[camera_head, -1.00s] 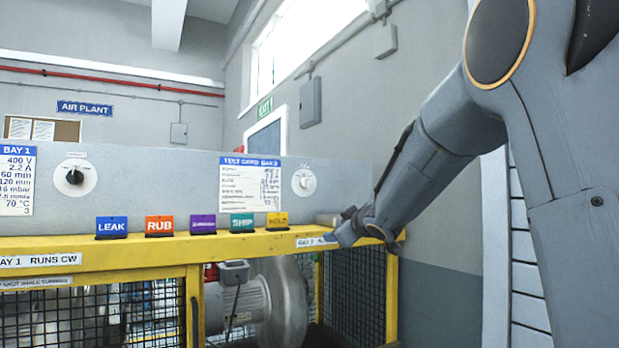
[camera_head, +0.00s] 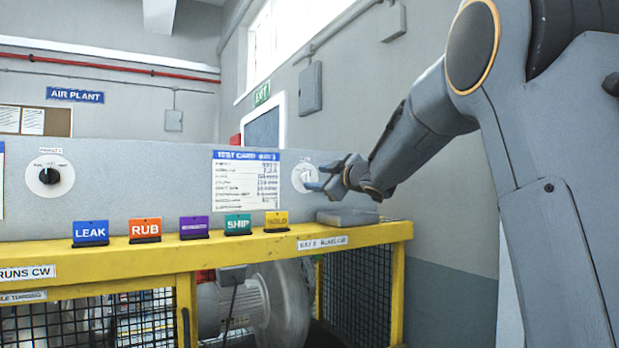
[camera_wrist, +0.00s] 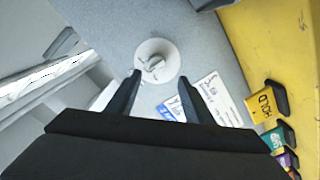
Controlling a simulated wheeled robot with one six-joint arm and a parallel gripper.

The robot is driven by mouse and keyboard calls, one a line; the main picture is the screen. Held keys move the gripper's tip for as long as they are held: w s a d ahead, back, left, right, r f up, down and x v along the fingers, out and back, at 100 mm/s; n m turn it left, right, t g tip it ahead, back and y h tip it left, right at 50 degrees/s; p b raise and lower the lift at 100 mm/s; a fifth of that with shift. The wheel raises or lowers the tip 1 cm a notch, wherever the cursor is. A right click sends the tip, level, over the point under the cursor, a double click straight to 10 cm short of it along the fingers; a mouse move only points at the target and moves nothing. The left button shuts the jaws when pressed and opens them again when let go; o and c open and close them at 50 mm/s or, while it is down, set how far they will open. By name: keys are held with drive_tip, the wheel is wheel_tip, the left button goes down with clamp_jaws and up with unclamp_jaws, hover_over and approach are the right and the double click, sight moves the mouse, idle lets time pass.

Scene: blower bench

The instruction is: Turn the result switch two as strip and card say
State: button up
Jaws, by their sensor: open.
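The right-hand rotary switch (camera_head: 304,178), a pale knob on a round white plate, is on the grey panel right of the test card. In the wrist view the switch (camera_wrist: 153,66) lies just beyond my fingertips, its grip bar tilted; its markings are too small to read. My gripper (camera_head: 318,178) is open and empty in front of it, apart from the knob as far as I can tell. The test card (camera_head: 246,179) has a blue header and lines too blurred to read. The label strip (camera_head: 322,242) on the yellow rail seems to say a bay runs CW.
Tags LEAK (camera_head: 90,232), RUB (camera_head: 145,229), a purple one (camera_head: 194,227), SHIP (camera_head: 238,225) and HOLD (camera_head: 276,221) stand on the yellow rail (camera_head: 120,255). A black-knobbed switch (camera_head: 49,176) is at left. A grey block (camera_head: 347,216) lies under my gripper.

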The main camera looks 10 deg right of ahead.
sight(310, 178)
drive_tip(key=p+x, duration=0.1)
drive_tip(key=x, duration=0.1)
drive_tip(key=d+x, duration=0.1)
drive_tip(key=x, duration=0.1)
drive_tip(key=shift+w+p, duration=0.35)
drive_tip(key=shift+w, duration=0.1)
drive_tip(key=shift+x, duration=0.8)
drive_tip(key=c, duration=1)
